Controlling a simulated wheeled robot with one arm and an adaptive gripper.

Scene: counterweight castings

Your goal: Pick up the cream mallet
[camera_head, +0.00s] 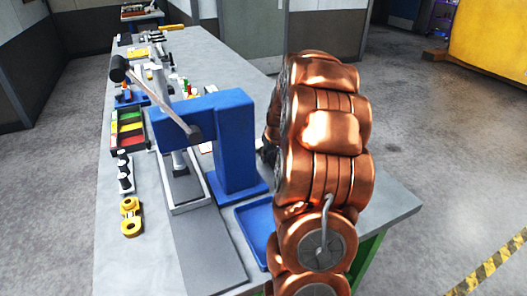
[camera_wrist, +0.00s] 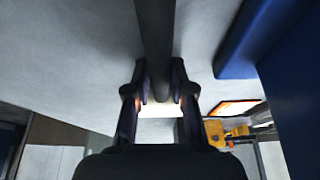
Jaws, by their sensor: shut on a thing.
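In the wrist view, my gripper (camera_wrist: 160,92) has its two dark fingers closed on either side of a dark bar (camera_wrist: 155,35), which looks like the handle of the cream mallet. The bar runs from between the fingertips to the top edge of the picture. A bright cream patch (camera_wrist: 158,130) shows between the fingers; I cannot tell whether it is the mallet's head. In the head view, my copper arm hides most of the gripper and the mallet.
A blue press (camera_head: 236,140) with a long lever stands on the grey bench (camera_head: 395,205), close left of my arm. A blue tray (camera_head: 250,215) lies beside it. A bin of coloured parts (camera_head: 128,135) and yellow pieces (camera_head: 131,217) lie at left. The bench's right corner is clear.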

